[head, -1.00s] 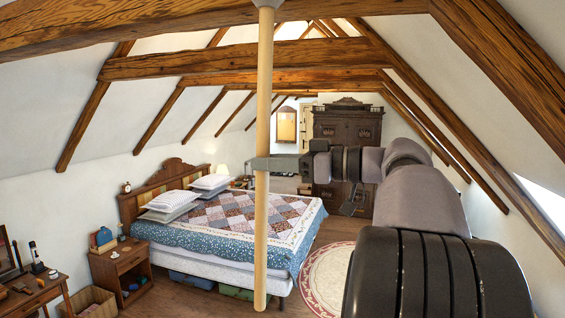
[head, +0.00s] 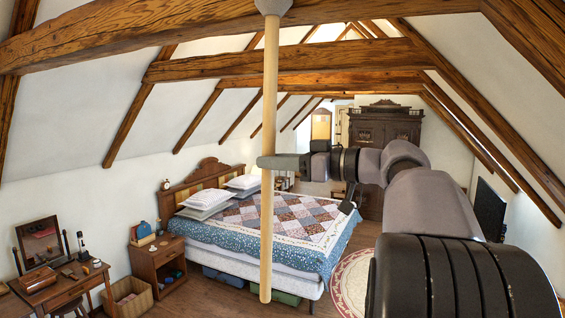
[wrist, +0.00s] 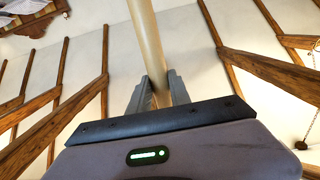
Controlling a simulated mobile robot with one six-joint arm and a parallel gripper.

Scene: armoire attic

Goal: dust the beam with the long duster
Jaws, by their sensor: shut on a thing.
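My gripper (head: 270,162) is shut on the pale wooden pole of the long duster (head: 268,100), which stands nearly upright. In the wrist view the jaws (wrist: 160,92) close around the pole (wrist: 147,40). A grey fitting (head: 272,6) at the pole's top meets the upper picture edge in the head view, so the duster's head is mostly cut off there. The nearest wooden beam (head: 170,32) crosses the top of the head view, behind the pole's upper end. I cannot tell whether the duster touches it.
Farther beams (head: 340,58) cross beyond. A bed with a patchwork quilt (head: 290,215) stands below, with a nightstand (head: 160,262) and dressing table (head: 70,290) to its left. A dark armoire (head: 385,125) stands at the back. A round rug (head: 350,285) lies on the floor to the right.

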